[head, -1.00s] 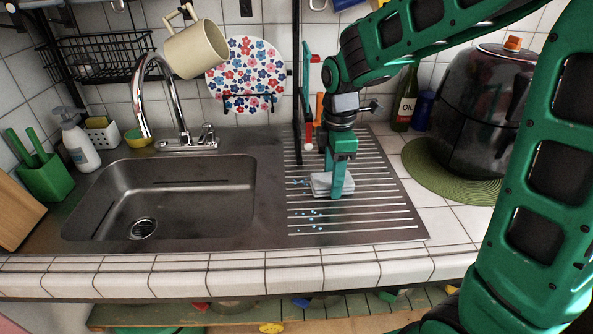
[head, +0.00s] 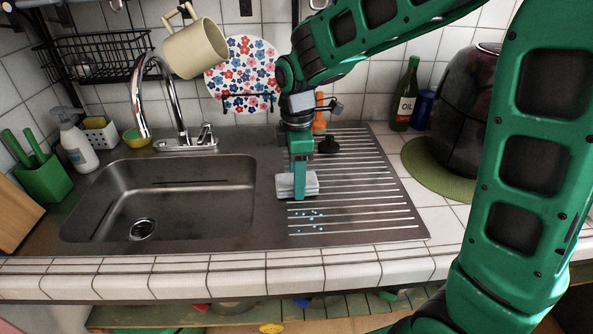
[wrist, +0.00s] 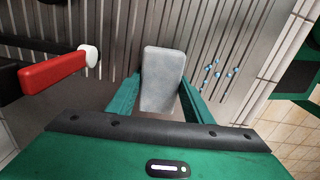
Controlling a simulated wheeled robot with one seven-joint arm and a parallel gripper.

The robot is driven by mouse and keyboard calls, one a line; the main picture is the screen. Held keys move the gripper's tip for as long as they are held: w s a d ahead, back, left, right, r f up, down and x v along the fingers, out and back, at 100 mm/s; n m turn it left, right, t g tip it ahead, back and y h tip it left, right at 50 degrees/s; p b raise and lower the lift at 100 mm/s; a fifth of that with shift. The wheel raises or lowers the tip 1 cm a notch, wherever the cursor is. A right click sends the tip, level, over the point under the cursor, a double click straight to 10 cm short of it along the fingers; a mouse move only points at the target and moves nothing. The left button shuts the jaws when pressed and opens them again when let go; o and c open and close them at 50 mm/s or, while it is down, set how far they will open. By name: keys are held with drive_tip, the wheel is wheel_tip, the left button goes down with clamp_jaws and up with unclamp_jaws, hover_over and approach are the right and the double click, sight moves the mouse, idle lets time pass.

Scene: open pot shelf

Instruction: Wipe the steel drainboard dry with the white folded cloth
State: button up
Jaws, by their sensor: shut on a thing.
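My gripper (head: 299,190) is shut on the white folded cloth (head: 312,184) and holds it flat at the left edge of the steel drainboard (head: 370,190). In the wrist view the cloth (wrist: 162,80) sits between both green fingers. Blue water drops (head: 312,214) lie on the drainboard in front of the cloth, and in the wrist view the drops (wrist: 217,75) show to the right of it. The ribs right of and behind the cloth show no drops. The patch under the cloth is hidden.
The steel sink basin (head: 160,200) opens to the left, with a curved faucet (head: 170,100) behind it. An oil bottle (head: 405,97) and a dark round appliance (head: 465,115) on a green mat (head: 425,170) stand right. A red-handled thing (wrist: 52,73) shows near the wrist.

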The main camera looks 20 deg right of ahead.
drive_tip(key=shift+d+r, duration=0.1)
drive_tip(key=shift+r, duration=3.95)
drive_tip(key=shift+s, duration=0.15)
